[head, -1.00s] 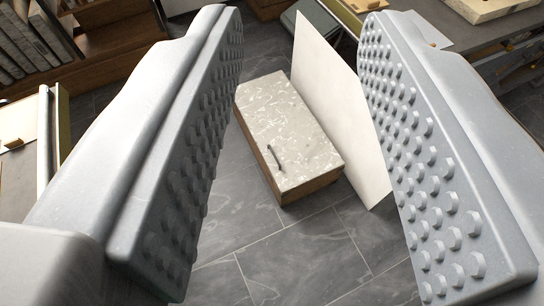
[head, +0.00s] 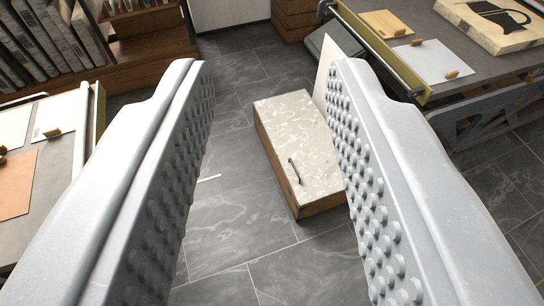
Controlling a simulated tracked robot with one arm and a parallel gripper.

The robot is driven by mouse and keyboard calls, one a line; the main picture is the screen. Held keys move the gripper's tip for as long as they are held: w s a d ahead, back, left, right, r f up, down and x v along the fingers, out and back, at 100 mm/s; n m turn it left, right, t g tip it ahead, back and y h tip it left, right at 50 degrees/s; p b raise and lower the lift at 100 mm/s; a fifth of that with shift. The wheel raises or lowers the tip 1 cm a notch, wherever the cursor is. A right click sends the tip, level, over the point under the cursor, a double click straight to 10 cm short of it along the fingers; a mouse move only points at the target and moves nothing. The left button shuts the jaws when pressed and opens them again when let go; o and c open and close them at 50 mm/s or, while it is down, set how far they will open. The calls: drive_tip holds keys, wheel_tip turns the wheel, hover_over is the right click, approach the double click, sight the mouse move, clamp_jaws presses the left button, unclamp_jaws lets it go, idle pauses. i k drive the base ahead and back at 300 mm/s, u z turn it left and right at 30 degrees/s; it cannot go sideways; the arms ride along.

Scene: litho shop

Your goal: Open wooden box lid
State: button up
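The wooden box (head: 322,204) stands on the grey tiled floor, between my fingers in the picture and well beyond them. Its lid (head: 297,133) has a pale, mottled top and looks shut. A small dark handle (head: 295,171) sits on the lid near its front end. My gripper (head: 268,85) is open, with its two studded grey fingers wide apart and nothing between them. The right finger hides part of the box's right side.
A pale board (head: 326,75) leans beside the box, mostly hidden by my right finger. A table (head: 430,50) with papers and an illustrated block stands at right, another table (head: 52,165) at left.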

sight(299, 137)
drive_tip(key=u, duration=0.4)
drive_tip(key=i, duration=1.45)
drive_tip(key=z, duration=0.4)
